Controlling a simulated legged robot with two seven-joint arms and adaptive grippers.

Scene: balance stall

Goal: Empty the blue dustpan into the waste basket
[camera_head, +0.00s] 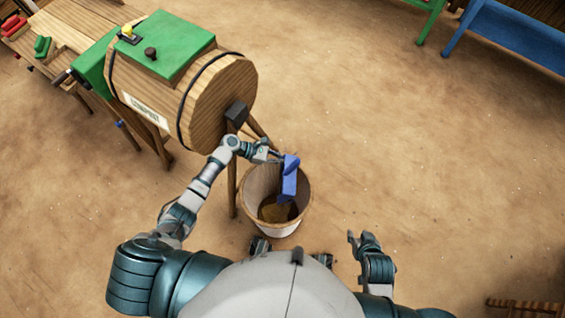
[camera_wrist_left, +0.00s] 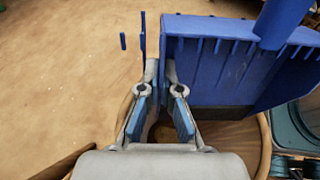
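The blue dustpan (camera_head: 289,183) hangs steeply tilted over the mouth of the waste basket (camera_head: 303,205), its lower end inside the rim. The basket is a pale tub with brown matter in its bottom. My left gripper (camera_head: 279,157) is at the dustpan's upper end. In the left wrist view, its fingertips (camera_wrist_left: 160,75) are close together at the edge of the dustpan (camera_wrist_left: 215,70), seemingly pinching it; the contact is partly hidden. The dustpan's round handle (camera_wrist_left: 282,20) shows at upper right. My right gripper (camera_head: 360,239) is apart from everything, its fingers spread and empty.
A wooden compost drum (camera_head: 222,105) with a green lid stands on legs left of the basket, close to my left arm. A wooden bench (camera_head: 62,30) is at upper left. A blue bench (camera_head: 515,38) is at upper right. The floor right of the basket is clear.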

